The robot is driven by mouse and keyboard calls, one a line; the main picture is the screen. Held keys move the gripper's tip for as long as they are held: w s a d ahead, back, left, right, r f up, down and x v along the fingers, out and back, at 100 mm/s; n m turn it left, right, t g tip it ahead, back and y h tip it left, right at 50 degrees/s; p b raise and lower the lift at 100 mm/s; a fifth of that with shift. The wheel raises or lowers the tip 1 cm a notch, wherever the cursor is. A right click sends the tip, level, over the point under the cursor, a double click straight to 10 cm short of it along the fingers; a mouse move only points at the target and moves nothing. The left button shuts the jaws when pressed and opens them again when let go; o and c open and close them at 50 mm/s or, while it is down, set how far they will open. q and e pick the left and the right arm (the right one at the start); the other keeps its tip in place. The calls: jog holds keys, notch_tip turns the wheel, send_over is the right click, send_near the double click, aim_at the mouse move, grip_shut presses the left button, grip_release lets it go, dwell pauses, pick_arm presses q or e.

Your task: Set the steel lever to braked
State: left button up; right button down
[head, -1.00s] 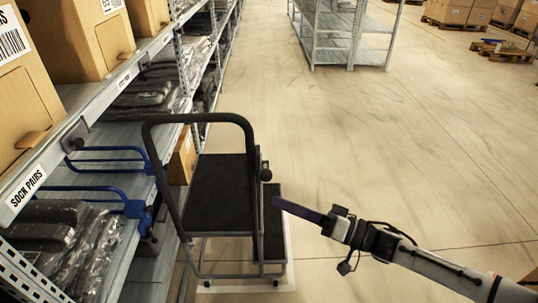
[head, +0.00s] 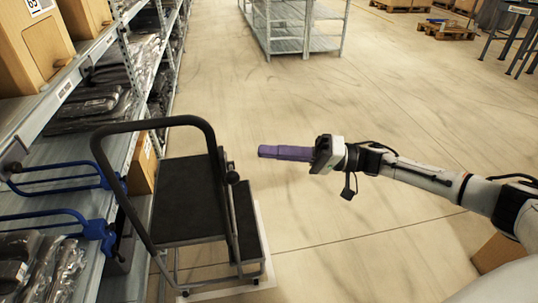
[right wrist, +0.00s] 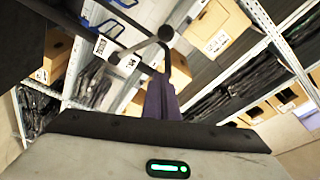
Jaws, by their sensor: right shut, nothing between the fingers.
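A black step trolley (head: 183,200) with a tall hoop handle stands beside the shelving in the head view. A small lever with a dark round knob (head: 232,177) sits at the right side of its frame. In the right wrist view a grey lever bar (right wrist: 140,47) with rounded ends crosses beyond the fingertips. My right gripper (head: 262,151) has purple fingers, shut and empty, pointing left. In the head view its tips appear up and right of the knob, with a visible gap. Its fingers also show in the right wrist view (right wrist: 160,80). My left gripper is out of view.
Shelving (head: 60,100) with cartons, bagged garments and blue brackets (head: 95,228) lines the left, close to the trolley. A carton (head: 143,162) stands behind the handle. An empty metal rack (head: 290,30) is farther back. The floor right of the trolley is clear.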

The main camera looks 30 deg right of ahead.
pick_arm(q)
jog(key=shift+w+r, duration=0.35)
pick_arm(e)
jog(key=a+f, duration=0.1)
jog(key=a, duration=0.6)
jog(key=shift+a, duration=0.2)
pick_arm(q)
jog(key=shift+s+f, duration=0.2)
